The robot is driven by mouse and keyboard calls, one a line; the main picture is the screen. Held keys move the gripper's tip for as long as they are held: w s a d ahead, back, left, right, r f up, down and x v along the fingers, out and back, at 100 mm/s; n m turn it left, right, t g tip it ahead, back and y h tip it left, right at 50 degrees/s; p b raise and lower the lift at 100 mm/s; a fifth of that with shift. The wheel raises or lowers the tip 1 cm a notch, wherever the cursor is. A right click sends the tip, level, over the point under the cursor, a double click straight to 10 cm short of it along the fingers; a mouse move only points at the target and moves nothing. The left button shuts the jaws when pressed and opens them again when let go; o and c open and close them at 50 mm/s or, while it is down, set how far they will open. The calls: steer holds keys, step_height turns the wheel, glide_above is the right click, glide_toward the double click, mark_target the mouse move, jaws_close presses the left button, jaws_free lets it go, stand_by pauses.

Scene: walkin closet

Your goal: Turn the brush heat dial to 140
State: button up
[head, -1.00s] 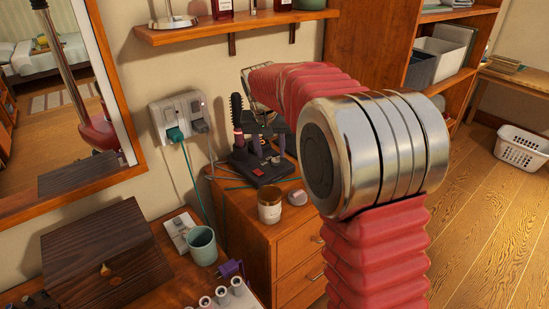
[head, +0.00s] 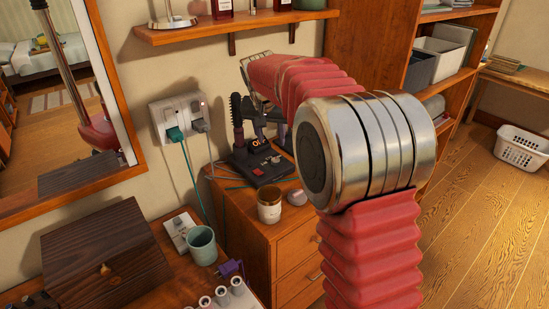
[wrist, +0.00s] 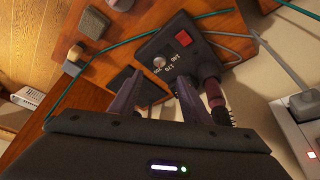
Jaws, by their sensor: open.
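The brush heat base (head: 262,165) is a black block on the wooden drawer unit, with a dark round brush (head: 237,112) standing at its back left. The wrist view shows its panel with a small pale metallic dial (wrist: 159,62), a red switch (wrist: 188,38) and white numbers 140, 170 and 200 around the dial. I cannot tell which number the dial points to. My gripper (wrist: 158,92) is open, its two purplish fingers spread on the dial's near side in the picture, apart from it and empty. In the head view my gripper (head: 265,122) is partly hidden by my arm.
A wall outlet (head: 180,118) with plugs and cords is at left. A teal cup (head: 202,245) and a wooden box (head: 105,252) are at lower left. A shelf (head: 235,20) hangs above.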

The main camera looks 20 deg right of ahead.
mark_target(275, 160)
steer(key=x, duration=1.2)
steer(key=shift+f, duration=0.15)
steer(key=shift+c, duration=0.4)
steer(key=c, duration=1)
steer(key=shift+o, duration=0.2)
